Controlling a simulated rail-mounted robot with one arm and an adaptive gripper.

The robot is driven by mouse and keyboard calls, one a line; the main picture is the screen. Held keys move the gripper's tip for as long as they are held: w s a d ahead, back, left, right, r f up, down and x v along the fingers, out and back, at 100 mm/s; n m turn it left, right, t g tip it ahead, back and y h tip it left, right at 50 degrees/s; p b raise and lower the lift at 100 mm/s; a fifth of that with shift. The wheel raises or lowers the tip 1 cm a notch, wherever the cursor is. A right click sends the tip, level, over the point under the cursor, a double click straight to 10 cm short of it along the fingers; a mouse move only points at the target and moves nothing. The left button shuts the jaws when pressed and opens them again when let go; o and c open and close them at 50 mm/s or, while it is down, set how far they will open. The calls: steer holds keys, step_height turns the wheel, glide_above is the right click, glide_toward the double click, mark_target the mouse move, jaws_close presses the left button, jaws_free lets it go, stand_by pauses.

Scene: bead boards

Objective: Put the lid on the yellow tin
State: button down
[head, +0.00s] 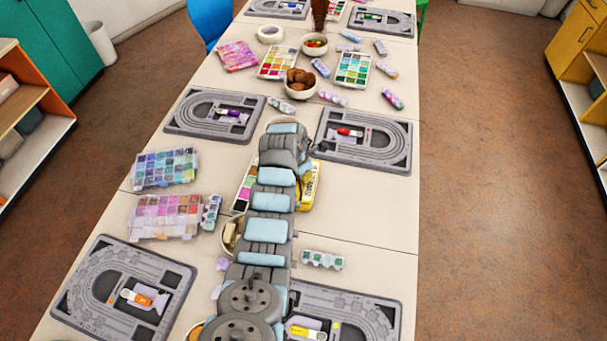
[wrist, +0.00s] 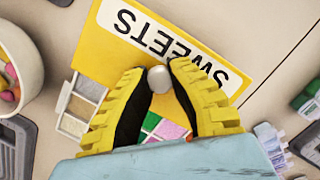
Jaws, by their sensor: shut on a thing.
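In the wrist view my gripper (wrist: 158,84) is shut on a round silver knob (wrist: 158,79), which I take to be the lid's. Right at the fingertips is a flat yellow surface (wrist: 100,45) with a white label reading SWEETS. I cannot tell which part of it is lid and which is tin, or whether the lid is seated. In the head view the yellow tin (head: 309,188) shows only partly, at the right side of my arm, with its label visible. My arm hides the rest of it, the lid and my fingers.
A paint palette (wrist: 85,100) lies beside the yellow surface, and a white bowl (wrist: 20,55) stands at the left. Grey bead boards (head: 365,138) stand farther back and nearer. Bead boxes (head: 165,168) lie to the left. Bare table shows at the right (head: 370,220).

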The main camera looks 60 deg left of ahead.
steer(key=shift+d+f+p, duration=0.1)
steer(key=shift+f+p, duration=0.25)
steer(key=shift+f, duration=0.1)
stand_by(0.7)
steer(key=shift+p, duration=0.4)
stand_by(0.7)
steer(key=c, duration=0.6)
jaws_free()
steer(key=shift+r, duration=0.15)
steer(key=shift+r+p, duration=3.95)
steer(key=shift+p, duration=0.1)
steer(key=shift+f, duration=0.1)
